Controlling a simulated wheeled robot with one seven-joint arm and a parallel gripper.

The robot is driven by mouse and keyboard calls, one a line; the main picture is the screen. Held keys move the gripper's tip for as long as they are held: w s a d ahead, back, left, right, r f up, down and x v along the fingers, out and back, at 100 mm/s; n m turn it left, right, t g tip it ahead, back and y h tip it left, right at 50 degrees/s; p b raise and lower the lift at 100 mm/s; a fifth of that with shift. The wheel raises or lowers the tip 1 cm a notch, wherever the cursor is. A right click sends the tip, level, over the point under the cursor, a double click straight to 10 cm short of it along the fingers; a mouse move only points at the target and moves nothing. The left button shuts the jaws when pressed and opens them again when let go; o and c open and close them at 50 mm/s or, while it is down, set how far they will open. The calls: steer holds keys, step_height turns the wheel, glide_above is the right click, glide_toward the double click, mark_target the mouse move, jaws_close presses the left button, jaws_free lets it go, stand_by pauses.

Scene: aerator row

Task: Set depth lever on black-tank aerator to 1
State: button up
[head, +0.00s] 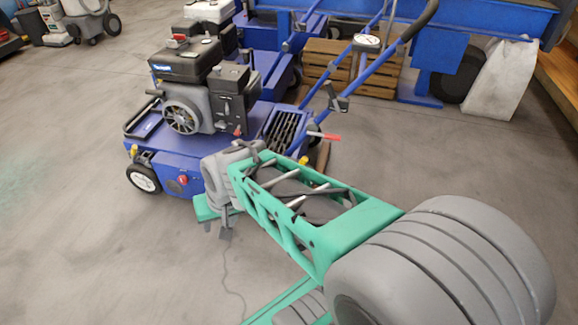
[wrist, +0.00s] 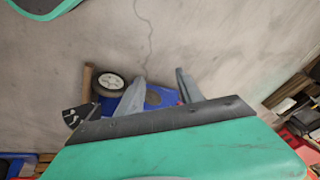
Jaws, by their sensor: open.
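The blue aerator (head: 185,150) with the black tank (head: 187,60) stands left of my arm in the head view. A red-tipped lever (head: 322,135) sticks out at its rear, by the handle bars; I cannot read any setting on it. My gripper (head: 216,230) hangs in front of the aerator's near side, pointing down, apart from the lever. In the wrist view the two grey fingers of my gripper (wrist: 160,90) are spread with nothing held. Beyond them show part of a blue body (wrist: 156,98), a wheel (wrist: 110,84) and a dark perforated plate (wrist: 78,115).
A second blue aerator with a white tank (head: 208,12) stands behind. Wooden crates (head: 335,65), a blue bench (head: 445,55) and a white sack (head: 500,80) are at the back right. The concrete floor at the left (head: 60,200) is clear.

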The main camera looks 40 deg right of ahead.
mark_target(302, 166)
steer(key=w+d+f+m+t+y, duration=0.1)
steer(key=w+d+f+m+t, duration=0.25)
steer(key=w+m, duration=0.5)
steer(key=w+d+f+m+t+y, duration=0.1)
steer(key=w+d+f+m+t, duration=0.25)
steer(key=w+m, duration=0.45)
steer(key=d+f+m+t+h, duration=0.2)
steer(key=d+m+t+h, duration=0.35)
steer(key=d+m, duration=0.7)
steer(key=s+d+f+m+g+h, duration=0.35)
steer(key=s+d+m+h, duration=0.75)
steer(key=m, duration=0.5)
steer(key=shift+t+y, duration=0.5)
steer(key=shift+y, duration=0.35)
steer(key=p+x, duration=0.1)
steer(key=x, duration=0.5)
steer(key=shift+w+d, duration=0.2)
steer(key=shift+w, duration=0.15)
steer(key=shift+p+x, duration=0.3)
steer(key=shift+x, duration=0.65)
steer(key=shift+a, duration=0.1)
